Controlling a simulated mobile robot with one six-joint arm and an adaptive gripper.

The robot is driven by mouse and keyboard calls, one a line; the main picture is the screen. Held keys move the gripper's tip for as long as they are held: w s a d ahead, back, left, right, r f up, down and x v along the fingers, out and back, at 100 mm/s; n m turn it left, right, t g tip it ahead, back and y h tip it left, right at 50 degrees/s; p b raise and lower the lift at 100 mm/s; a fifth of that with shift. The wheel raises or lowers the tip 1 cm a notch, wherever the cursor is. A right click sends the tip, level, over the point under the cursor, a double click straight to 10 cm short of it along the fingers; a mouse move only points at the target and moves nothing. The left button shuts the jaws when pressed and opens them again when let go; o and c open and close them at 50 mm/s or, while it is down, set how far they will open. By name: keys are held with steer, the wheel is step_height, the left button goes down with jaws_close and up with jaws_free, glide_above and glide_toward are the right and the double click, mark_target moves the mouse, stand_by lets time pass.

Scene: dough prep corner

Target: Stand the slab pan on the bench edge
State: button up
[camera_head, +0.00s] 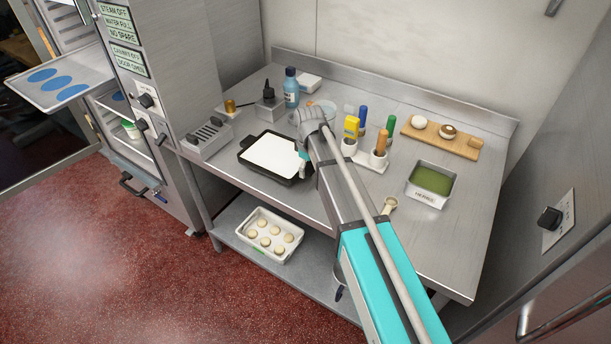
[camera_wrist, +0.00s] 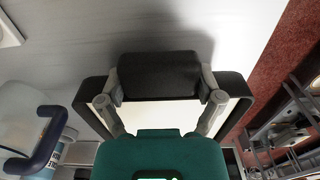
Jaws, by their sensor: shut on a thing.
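The slab pan (camera_head: 270,154) is a black pan with a white sheet-like surface inside. It lies flat on the steel bench (camera_head: 232,176), near its front edge. My gripper (camera_head: 304,156) is at the pan's right side and shut on it. In the wrist view my gripper (camera_wrist: 160,82) shows its two grey finger links around a dark block, with the dark pan rim (camera_wrist: 236,103) behind. The exact contact is hidden by the gripper body.
A grey slotted block (camera_head: 207,138) stands left of the pan. Behind are a blue bottle (camera_head: 291,88) and a clear bowl (camera_head: 316,110). A dough tray (camera_head: 268,236) is on the lower shelf.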

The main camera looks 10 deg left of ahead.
mark_target(308, 180)
steer(key=shift+f+b, duration=1.35)
steer(key=shift+f, duration=0.25)
steer(key=o, duration=1.1)
steer(key=shift+c, duration=0.2)
steer(key=shift+r, duration=0.2)
step_height(308, 180, up, 12)
steer(key=p, duration=1.2)
steer(key=shift+d+f, duration=0.1)
steer(key=shift+f, duration=0.05)
steer(key=s+d+m, duration=0.4)
steer(key=s+d, duration=0.1)
steer(key=d, duration=0.4)
steer(key=s+d+m, duration=0.5)
steer(key=s+d, duration=0.1)
steer(key=d, duration=0.4)
steer(key=s+d+m, duration=0.4)
steer(key=s+d, duration=0.1)
steer(key=d, duration=0.5)
steer(key=shift+s+d+m, duration=0.25)
steer(key=shift+s+m, duration=0.05)
steer(key=shift+s, duration=0.1)
